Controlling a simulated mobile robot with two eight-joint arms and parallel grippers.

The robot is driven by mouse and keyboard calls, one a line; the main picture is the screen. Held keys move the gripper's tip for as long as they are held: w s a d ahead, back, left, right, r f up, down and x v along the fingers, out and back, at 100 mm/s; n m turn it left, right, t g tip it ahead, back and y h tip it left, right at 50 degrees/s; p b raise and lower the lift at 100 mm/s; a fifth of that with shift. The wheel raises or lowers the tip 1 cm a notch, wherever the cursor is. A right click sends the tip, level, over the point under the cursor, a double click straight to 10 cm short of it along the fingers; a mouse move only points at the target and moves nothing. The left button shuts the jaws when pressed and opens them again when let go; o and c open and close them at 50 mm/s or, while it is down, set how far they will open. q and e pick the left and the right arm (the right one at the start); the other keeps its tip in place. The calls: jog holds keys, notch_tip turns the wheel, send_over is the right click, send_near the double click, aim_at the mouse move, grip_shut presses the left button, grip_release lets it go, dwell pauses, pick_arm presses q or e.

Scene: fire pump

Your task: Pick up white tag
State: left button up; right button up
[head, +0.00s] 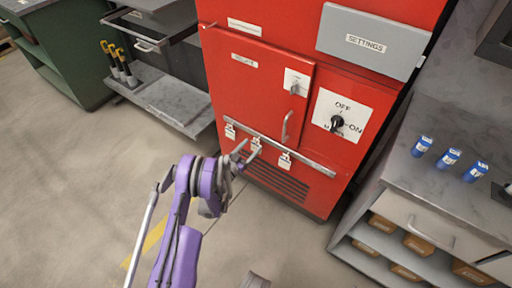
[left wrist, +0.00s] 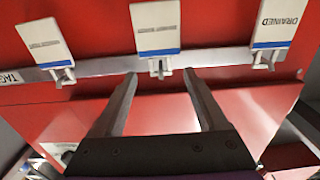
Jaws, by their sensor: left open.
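Three white tags with blue stripes hang from a silver rail (head: 285,150) across the red cabinet's front. In the head view they are the left tag (head: 230,130), the middle tag (head: 257,145) and the right tag (head: 285,160). My left gripper (head: 246,151) is open and empty at the middle tag. In the left wrist view the middle tag (left wrist: 155,26) and its small hook are just beyond the open fingers (left wrist: 159,76), centred between them. The other tags there are one at left (left wrist: 46,42) and one at right reading DRAINED (left wrist: 275,22).
The red cabinet (head: 240,85) has a door handle (head: 286,126) and an OFF/ON knob (head: 337,122) above the rail. A grey counter (head: 420,180) with several blue cans stands at right. A grey shelf unit (head: 170,95) is at left. Floor is clear at lower left.

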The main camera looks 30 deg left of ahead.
pick_arm(q)
jog(key=shift+w+d, duration=0.1)
jog(key=shift+w, duration=1.35)
grip_shut()
